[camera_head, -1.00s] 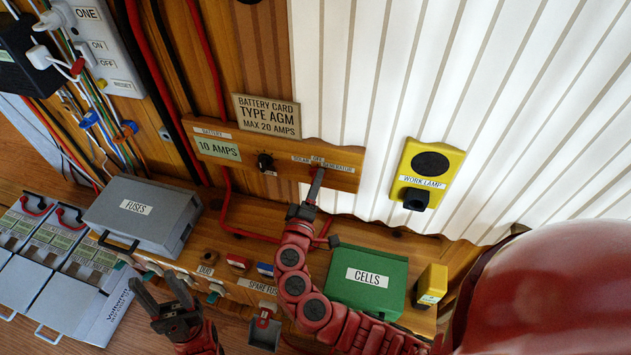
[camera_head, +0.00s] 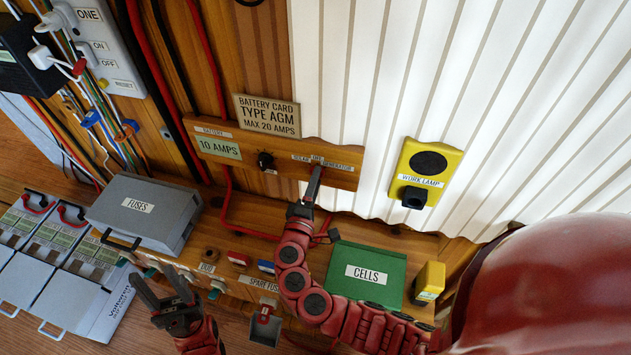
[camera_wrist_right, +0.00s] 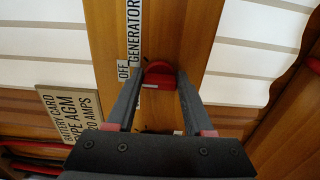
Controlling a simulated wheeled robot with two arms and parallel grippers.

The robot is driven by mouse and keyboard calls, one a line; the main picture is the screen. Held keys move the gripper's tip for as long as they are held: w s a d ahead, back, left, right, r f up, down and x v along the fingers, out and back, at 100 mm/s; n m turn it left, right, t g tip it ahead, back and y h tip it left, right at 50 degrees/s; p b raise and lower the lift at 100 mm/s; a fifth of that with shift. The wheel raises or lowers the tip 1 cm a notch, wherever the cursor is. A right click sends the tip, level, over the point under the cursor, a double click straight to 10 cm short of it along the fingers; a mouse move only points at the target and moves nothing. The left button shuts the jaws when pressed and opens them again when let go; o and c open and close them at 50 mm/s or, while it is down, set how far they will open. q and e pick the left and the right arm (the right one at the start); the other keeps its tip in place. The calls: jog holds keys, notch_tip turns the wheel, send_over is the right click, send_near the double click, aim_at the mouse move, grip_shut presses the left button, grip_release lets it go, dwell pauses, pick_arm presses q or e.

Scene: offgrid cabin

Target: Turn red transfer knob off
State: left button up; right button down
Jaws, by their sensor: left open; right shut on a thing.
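The red transfer knob (camera_wrist_right: 158,72) sits on a wooden panel (camera_head: 222,150) on the wall, beside the labels OFF (camera_wrist_right: 123,71) and GENERATOR (camera_wrist_right: 134,30). A white mark shows on its lower side in the right wrist view. My right gripper (camera_wrist_right: 160,80) is shut on the knob, one finger on each side. In the head view my right gripper (camera_head: 315,178) hides most of the knob. My left gripper (camera_head: 153,279) is open and empty, low at the left, away from the panel.
A black knob (camera_head: 265,160) is left of the red one on the panel. A yellow work lamp box (camera_head: 421,160) is to the right. Below are a grey fuses box (camera_head: 140,210), a green cells box (camera_head: 369,262) and a small yellow block (camera_head: 430,280). Red cables run along the wall.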

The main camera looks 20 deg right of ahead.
jog(key=shift+c, duration=1.4)
grip_release()
jog(key=shift+a, duration=0.1)
jog(key=b+v, duration=0.3)
jog(key=v, duration=1.4)
jog(key=shift+s, duration=0.2)
jog(key=shift+a, duration=0.1)
